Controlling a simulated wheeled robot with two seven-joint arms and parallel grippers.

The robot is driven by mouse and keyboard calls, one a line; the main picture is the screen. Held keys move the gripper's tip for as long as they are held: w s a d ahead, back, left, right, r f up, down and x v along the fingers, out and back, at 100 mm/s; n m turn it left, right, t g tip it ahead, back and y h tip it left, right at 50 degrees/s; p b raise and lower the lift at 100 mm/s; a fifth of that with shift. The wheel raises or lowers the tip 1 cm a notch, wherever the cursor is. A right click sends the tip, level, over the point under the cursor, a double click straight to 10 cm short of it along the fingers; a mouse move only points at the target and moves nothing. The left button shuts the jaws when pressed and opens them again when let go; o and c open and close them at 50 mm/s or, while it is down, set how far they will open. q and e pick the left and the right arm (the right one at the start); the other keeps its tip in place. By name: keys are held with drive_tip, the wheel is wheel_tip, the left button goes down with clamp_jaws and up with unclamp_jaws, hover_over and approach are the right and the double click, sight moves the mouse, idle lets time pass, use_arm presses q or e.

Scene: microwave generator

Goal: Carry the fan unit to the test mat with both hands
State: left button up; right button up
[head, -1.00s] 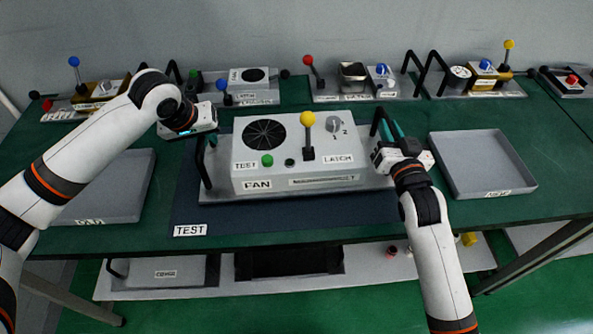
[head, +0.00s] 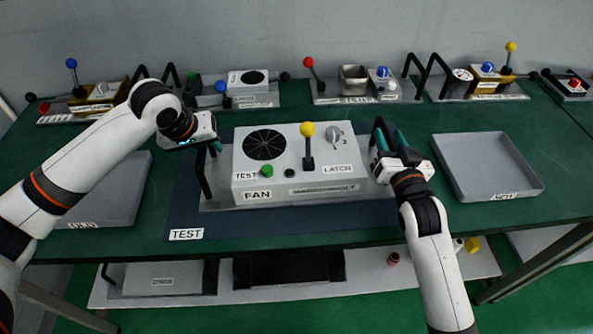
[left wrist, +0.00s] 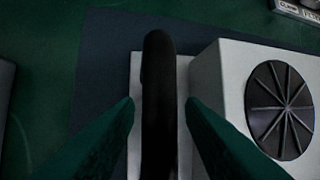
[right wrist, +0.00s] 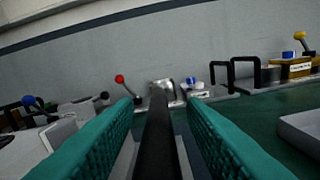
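The fan unit (head: 275,187) is a light grey box on a plate, with a black round grille, yellow-knobbed lever and green button. It sits level on the dark blue test mat (head: 220,226), apparently resting on it. It has a black handle at each end. My left gripper (head: 209,150) is at the left handle (head: 202,178). In the left wrist view its fingers stand either side of that handle (left wrist: 158,120), with gaps. My right gripper (head: 390,140) is at the right handle (head: 379,127). The right wrist view shows gaps beside that handle (right wrist: 158,140) too.
An empty grey tray (head: 485,165) lies right of the mat, and another grey tray (head: 120,200) lies left, partly behind my left arm. Several units with levers and handles line the back of the green table (head: 330,238). A shelf (head: 365,285) is below.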

drive_tip(key=shift+s, duration=0.15)
use_arm(q)
drive_tip(key=v, duration=1.1)
drive_tip(key=shift+s+r, duration=0.25)
drive_tip(key=shift+r, duration=0.05)
use_arm(e)
drive_tip(key=s+d, duration=0.1)
drive_tip(key=s, duration=1)
drive_tip(key=shift+s, duration=0.35)
